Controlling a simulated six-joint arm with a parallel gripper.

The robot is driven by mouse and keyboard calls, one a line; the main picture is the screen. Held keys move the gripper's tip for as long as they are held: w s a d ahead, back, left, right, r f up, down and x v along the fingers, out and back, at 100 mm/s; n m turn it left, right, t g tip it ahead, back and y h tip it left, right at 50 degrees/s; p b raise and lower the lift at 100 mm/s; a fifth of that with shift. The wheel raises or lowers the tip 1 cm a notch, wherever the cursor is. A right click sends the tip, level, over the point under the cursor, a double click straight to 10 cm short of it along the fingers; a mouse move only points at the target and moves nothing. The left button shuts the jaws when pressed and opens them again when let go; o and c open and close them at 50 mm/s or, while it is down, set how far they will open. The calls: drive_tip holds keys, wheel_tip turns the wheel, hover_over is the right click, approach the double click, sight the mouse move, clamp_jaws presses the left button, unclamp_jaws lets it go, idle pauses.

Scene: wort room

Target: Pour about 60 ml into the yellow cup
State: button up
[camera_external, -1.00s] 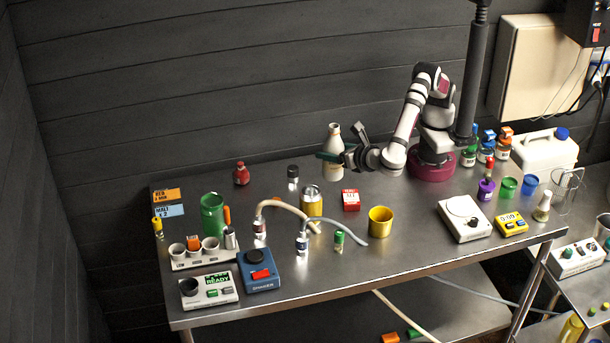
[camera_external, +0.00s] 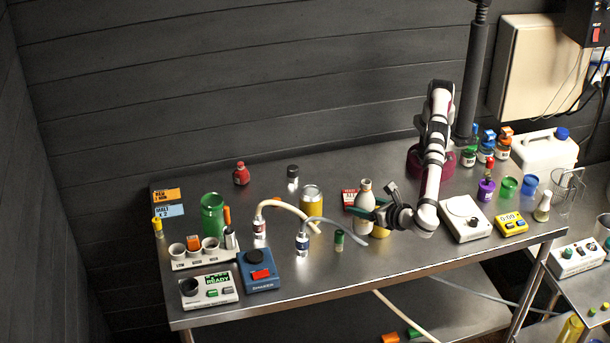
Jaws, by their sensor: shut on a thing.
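My gripper (camera_external: 361,212) is shut on a pale bottle (camera_external: 364,192) with a narrow neck and holds it nearly upright. The yellow cup (camera_external: 382,231) is just right of the bottle in the picture, largely hidden behind my gripper; only parts of its wall show. I cannot tell the exact gap between bottle and cup, nor the level inside either one. No stream of liquid shows.
A red-and-white box (camera_external: 348,198) is close behind the bottle. A gold can (camera_external: 312,201), a green-capped vial (camera_external: 339,239) and curved hoses (camera_external: 345,228) are to the left. A white scale (camera_external: 465,219) stands to the right. The table front (camera_external: 385,262) is clear.

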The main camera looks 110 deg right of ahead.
sight(371, 226)
wheel_tip(371, 226, down, 6)
drive_tip(key=shift+r, duration=0.1)
idle(0.4)
